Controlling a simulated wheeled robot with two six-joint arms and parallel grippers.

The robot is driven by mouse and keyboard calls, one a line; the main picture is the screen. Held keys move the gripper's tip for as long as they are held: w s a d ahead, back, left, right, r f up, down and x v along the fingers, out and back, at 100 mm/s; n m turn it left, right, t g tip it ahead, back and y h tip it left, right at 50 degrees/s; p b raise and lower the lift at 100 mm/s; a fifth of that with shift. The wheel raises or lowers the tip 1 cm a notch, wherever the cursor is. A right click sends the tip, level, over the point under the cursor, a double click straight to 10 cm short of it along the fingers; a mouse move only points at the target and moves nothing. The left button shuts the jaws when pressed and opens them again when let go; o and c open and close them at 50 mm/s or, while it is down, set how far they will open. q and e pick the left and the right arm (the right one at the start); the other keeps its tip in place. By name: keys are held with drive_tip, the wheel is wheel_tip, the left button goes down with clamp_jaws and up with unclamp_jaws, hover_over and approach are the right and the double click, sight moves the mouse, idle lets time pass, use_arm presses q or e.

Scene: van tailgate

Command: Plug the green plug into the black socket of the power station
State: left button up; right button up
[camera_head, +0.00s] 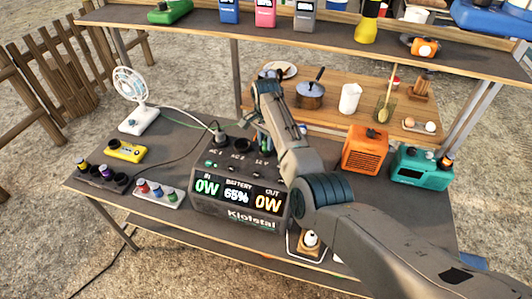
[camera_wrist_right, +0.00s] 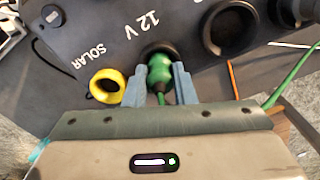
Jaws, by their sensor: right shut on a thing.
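The power station (camera_head: 235,222) is a dark box with a lit display on the table. Its top panel shows in the right wrist view, with a black socket (camera_wrist_right: 157,47) by the 12 V label and a yellow-rimmed socket (camera_wrist_right: 107,86) by the SOLAR label. My right gripper (camera_wrist_right: 158,82) is shut on the green plug (camera_wrist_right: 159,72), a finger on each side. The plug's front end overlaps the black socket's opening; I cannot tell how deep it sits. In the head view the arm partly hides the gripper and sockets. My left gripper is not in view.
A white fan (camera_head: 134,100), a yellow device (camera_head: 126,151) and a tray of colored knobs (camera_head: 157,194) stand left of the power station. An orange box (camera_head: 366,150) and a teal radio (camera_head: 420,168) stand to the right. A shelf (camera_head: 300,38) runs above the back.

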drive_tip(key=o, duration=1)
drive_tip(key=shift+o, duration=0.2)
drive_tip(key=shift+r, duration=0.1)
wheel_tip(320, 180, up, 7)
drive_tip(key=b, duration=0.2)
drive_tip(key=shift+r+b, duration=0.1)
drive_tip(key=shift+b, duration=0.2)
wheel_tip(320, 180, up, 2)
drive_tip(key=shift+p, duration=0.55)
drive_tip(key=shift+r+p, duration=0.6)
drive_tip(key=shift+r, duration=0.15)
drive_tip(key=shift+f, duration=0.1)
